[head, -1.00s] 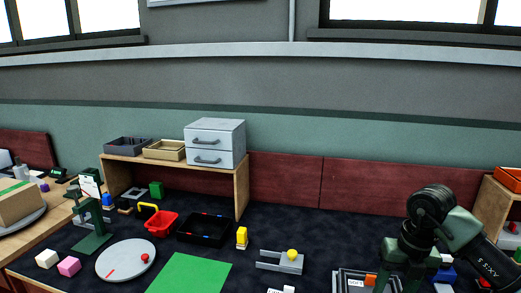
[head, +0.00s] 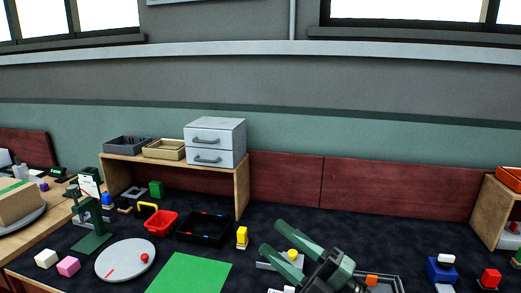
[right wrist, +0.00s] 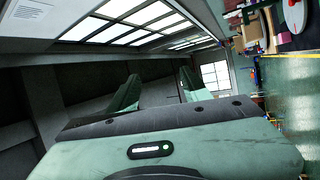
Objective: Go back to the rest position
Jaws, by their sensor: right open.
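My right gripper (head: 270,236) is in the lower middle of the head view, tilted with its two green fingers pointing up and left. The fingers are apart with nothing between them. It appears in front of the grey block with the yellow ball (head: 292,254) and partly hides it. In the right wrist view, the gripper (right wrist: 158,84) shows its fingers spread and empty, with the room's wall and windows beyond. My left gripper is in neither view.
A grey tray (head: 398,284) with an orange block (head: 371,280) lies right of the gripper, partly hidden. A green mat (head: 190,275), black tray (head: 203,230) and red bin (head: 161,223) lie to the left. A blue block (head: 440,272) stands at right.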

